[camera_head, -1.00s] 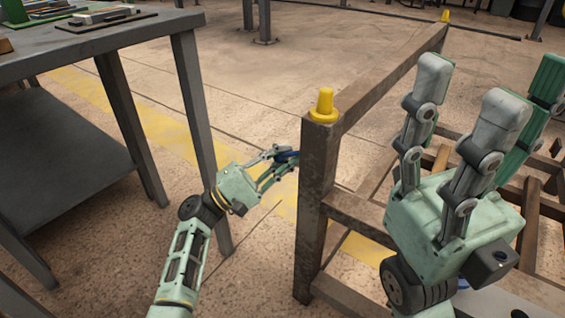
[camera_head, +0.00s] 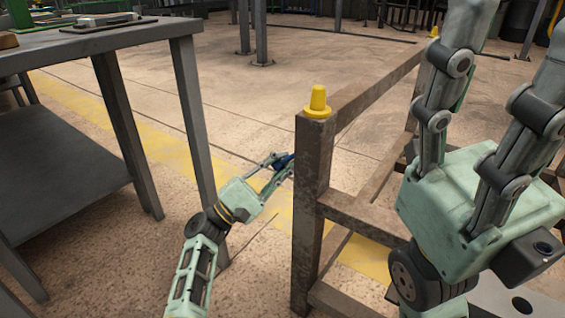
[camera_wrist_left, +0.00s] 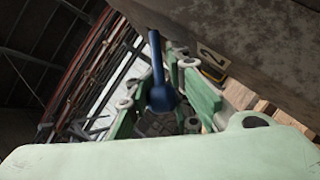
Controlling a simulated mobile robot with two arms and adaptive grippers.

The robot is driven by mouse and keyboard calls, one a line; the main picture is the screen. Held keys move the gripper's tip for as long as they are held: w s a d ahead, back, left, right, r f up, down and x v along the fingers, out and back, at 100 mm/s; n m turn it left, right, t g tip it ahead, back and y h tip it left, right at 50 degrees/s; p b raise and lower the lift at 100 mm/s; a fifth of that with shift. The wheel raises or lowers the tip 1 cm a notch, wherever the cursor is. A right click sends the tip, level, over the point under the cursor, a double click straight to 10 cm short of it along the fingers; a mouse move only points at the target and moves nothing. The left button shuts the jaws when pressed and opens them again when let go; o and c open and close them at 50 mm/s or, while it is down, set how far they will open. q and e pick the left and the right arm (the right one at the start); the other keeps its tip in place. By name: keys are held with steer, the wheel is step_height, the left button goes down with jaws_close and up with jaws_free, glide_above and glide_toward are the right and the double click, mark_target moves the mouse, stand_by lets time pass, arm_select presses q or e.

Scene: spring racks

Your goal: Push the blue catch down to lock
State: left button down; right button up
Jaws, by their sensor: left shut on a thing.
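The blue catch (camera_head: 283,161) sticks out from the left side of the rack's near post (camera_head: 312,215), below its yellow cap (camera_head: 318,102). My left gripper (camera_head: 280,165) is shut on the catch from the left. In the left wrist view, the catch shows as a dark blue rod with a rounded knob (camera_wrist_left: 160,97) between the green fingers of my left gripper (camera_wrist_left: 158,88). Where it joins the post is hard to see. My right gripper (camera_head: 490,75) is raised at the right, empty, its fingers spread and their tips partly cut off by the frame.
A grey workbench (camera_head: 125,42) with a lower shelf (camera_head: 55,160) stands left of my left arm. Brown rack rails (camera_head: 385,80) run back and right from the post. The wrist view shows a label marked 2 (camera_wrist_left: 211,58). Open floor lies behind.

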arm_select(q)
steer(key=c, duration=1.8)
jaws_free()
steer(key=shift+a, duration=0.3)
steer(key=shift+o, duration=0.6)
steer(key=shift+d, duration=0.1)
steer(key=shift+s+a+f, duration=0.25)
steer(key=shift+a+f, duration=0.1)
steer(key=v, duration=0.7)
steer(key=shift+a, duration=0.15)
